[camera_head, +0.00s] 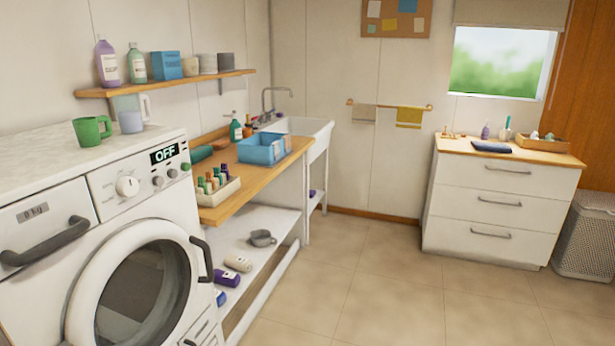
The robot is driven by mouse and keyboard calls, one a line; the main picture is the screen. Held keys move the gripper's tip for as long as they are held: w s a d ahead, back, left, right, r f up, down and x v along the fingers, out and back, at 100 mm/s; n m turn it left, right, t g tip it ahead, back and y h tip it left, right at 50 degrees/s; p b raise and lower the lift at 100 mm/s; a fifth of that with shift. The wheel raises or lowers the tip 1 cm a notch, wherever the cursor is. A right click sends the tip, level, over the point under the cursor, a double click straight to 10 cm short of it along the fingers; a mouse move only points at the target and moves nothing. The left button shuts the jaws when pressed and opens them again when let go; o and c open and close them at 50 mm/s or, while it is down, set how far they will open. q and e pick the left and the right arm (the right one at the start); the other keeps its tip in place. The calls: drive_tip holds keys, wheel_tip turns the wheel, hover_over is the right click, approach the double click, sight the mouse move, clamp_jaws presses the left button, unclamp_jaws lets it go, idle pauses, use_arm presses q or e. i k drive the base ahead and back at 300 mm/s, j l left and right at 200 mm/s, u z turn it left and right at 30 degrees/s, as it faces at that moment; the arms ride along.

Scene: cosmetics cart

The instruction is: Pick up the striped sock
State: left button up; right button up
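I see no striped sock in the head view. Neither of my grippers is in view. A white washing machine (75,232) stands at the near left, its display (164,153) reading OFF. Its round glass door (142,292) looks shut, and the dark glass shows nothing clear inside. A grey laundry basket (586,240) stands at the right edge, partly cut off, and its inside is hidden. A dark blue folded cloth (492,147) lies on the white drawer cabinet (500,200).
A wooden counter (222,192) holds a blue bin (263,150) and a tray of small bottles (215,190). A white sink (300,127) is behind it. A green mug (92,131) stands on the washer. The tiled floor (390,280) is clear.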

sight(277, 145)
drive_tip(key=i+l+z, duration=0.1)
drive_tip(key=i+z, duration=0.4)
drive_tip(key=i, duration=1.55)
